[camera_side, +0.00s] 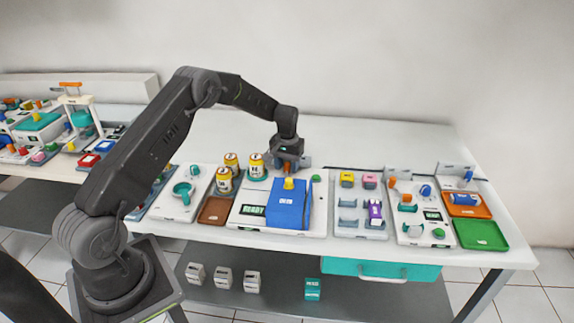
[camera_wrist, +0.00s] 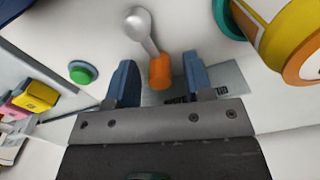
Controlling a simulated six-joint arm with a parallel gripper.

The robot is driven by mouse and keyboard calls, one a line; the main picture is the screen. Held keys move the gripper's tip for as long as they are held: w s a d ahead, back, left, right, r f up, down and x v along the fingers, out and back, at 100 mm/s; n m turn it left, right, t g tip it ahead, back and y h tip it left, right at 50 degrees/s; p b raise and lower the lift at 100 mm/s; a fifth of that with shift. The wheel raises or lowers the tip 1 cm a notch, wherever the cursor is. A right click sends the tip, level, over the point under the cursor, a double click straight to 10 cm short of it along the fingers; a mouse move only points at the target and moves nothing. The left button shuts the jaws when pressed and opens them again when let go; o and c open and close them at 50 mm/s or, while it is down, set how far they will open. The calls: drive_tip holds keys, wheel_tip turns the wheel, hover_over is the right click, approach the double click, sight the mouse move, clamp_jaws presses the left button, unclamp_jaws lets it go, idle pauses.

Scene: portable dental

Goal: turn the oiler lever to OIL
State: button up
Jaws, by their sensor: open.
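The oiler lever (camera_wrist: 145,30) shows in the wrist view as a grey metal arm with a round hub and an orange tip (camera_wrist: 160,72). The orange tip lies between the two blue fingers of my gripper (camera_wrist: 157,68), which are open with a gap on each side of it. Beside the tip is a grey label plate (camera_wrist: 222,76). Its lettering is partly hidden by my fingers and appears upside down. In the side view my gripper (camera_side: 288,165) is low at the back of the white unit (camera_side: 235,222), behind the blue block (camera_side: 287,212). It hides most of the lever there.
A green button (camera_wrist: 82,72) is left of the lever in the wrist view. A yellow can (camera_wrist: 275,30) with a teal ring stands close on the right. In the side view, several cans (camera_side: 256,166) stand left of my gripper. A READY display (camera_side: 254,210) faces front.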

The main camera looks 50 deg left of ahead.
sight(277, 175)
drive_tip(key=shift+c, duration=0.2)
clamp_jaws()
idle(0.3)
drive_tip(key=n, duration=0.2)
drive_tip(key=s+a+n, duration=0.1)
drive_tip(key=n, duration=0.1)
drive_tip(key=shift+s, duration=0.15)
drive_tip(key=shift+s+a+n, duration=0.1)
drive_tip(key=shift+s+n, duration=0.35)
drive_tip(key=shift+n, duration=0.8)
drive_tip(key=shift+s+a+n, duration=0.1)
drive_tip(key=shift+s+n, duration=0.3)
drive_tip(key=shift+n, duration=0.85)
